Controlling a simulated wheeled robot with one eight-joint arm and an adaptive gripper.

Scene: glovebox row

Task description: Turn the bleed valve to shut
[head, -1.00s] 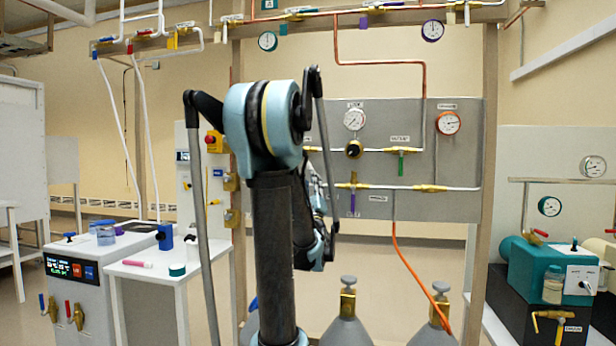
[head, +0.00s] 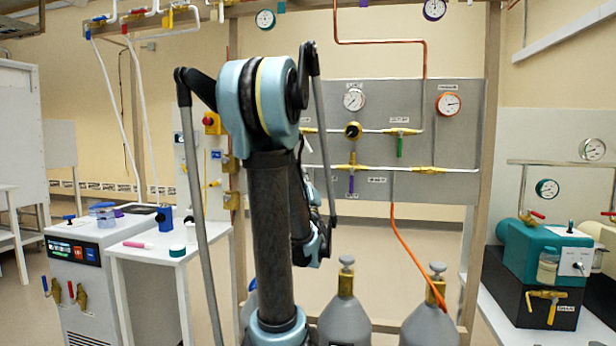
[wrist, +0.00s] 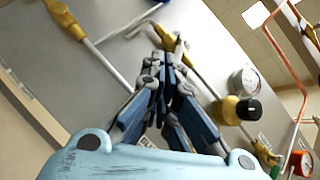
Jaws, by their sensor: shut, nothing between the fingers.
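The grey valve panel (head: 450,180) stands behind my arm. On its lower line is a brass valve with a purple handle (head: 351,184) hanging down. On the upper line are a round black knob (head: 353,130) and a valve with a green handle (head: 399,148). The labels are too small to read, so I cannot tell which valve is the bleed valve. In the wrist view, my gripper (wrist: 166,62) is shut and empty, its tips close in the picture to a brass fitting (wrist: 170,40). Contact cannot be told. In the head view my arm hides the gripper and the panel's left part.
Two gas cylinders (head: 344,318) stand below the panel, with an orange hose (head: 412,255) running down to the right one. A white side table (head: 150,250) and a chiller-like unit (head: 85,290) are at left. A teal pump (head: 548,262) sits at right.

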